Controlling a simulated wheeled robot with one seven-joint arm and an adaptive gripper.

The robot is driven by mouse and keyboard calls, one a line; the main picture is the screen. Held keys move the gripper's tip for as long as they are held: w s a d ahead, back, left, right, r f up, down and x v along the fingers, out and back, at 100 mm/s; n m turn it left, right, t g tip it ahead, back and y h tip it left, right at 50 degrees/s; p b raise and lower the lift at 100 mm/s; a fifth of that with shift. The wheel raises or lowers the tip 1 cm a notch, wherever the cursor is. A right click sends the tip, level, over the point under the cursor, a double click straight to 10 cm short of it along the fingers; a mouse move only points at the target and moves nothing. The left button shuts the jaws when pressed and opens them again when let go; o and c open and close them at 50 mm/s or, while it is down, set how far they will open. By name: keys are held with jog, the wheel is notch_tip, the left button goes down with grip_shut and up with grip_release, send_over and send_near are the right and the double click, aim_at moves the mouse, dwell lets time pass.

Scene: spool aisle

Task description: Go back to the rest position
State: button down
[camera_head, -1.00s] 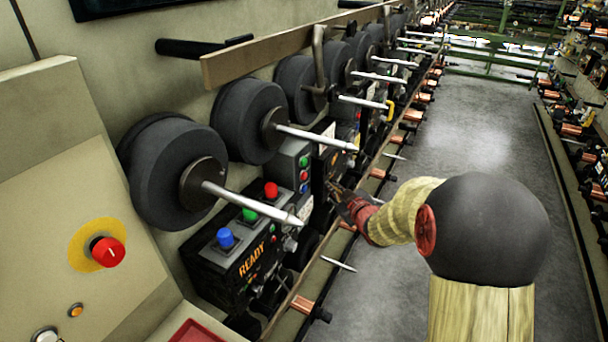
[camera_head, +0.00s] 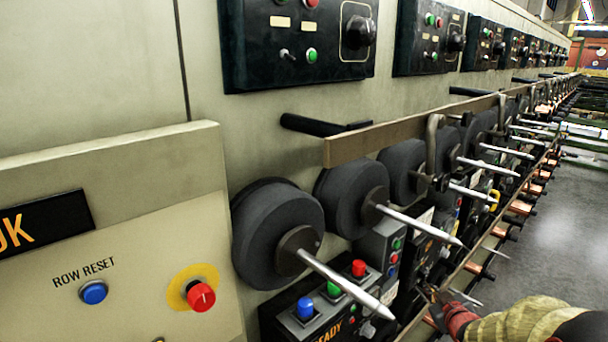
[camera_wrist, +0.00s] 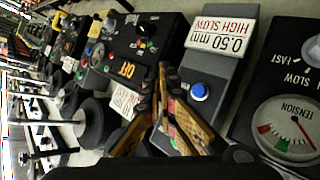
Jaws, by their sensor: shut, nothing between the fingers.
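My gripper (camera_head: 438,296) is low at the right in the head view, beside the row of small control boxes under the spools. In the wrist view its two fingers (camera_wrist: 163,80) come together at the tips, with nothing held. Behind them in the wrist view are dark control boxes, one with a blue button (camera_wrist: 199,92) and a label reading 0.60 mm HIGH SLOW (camera_wrist: 222,36). Most of my arm is cut off by the lower right edge of the head view.
Dark spools (camera_head: 278,235) with pointed metal spindles (camera_head: 350,280) stick out along the wall. A box with blue, green and red buttons (camera_head: 305,308) stands below. A beige console (camera_head: 110,240) with a red knob (camera_head: 201,297) is at left. The grey aisle floor (camera_head: 570,235) is clear.

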jog(key=s+d+f+m+g+h, duration=0.1)
jog(key=s+d+f+m+g, duration=0.1)
jog(key=s+f+g, duration=0.3)
jog(key=s+a+m+g, duration=0.3)
jog(key=s+a, duration=0.1)
jog(key=s, duration=0.8)
jog(key=s+a+r+n+y+p, duration=0.1)
jog(key=s+a+r+y+p, duration=0.1)
jog(key=s+a+r, duration=1.4)
jog(key=a+r+y, duration=0.1)
jog(key=a+r, duration=0.1)
jog(key=a, duration=0.2)
jog(key=shift+s+a+r+t, duration=0.25)
jog(key=shift+s+t, duration=0.05)
jog(key=shift+s, duration=0.05)
jog(key=c, duration=2.6)
grip_release()
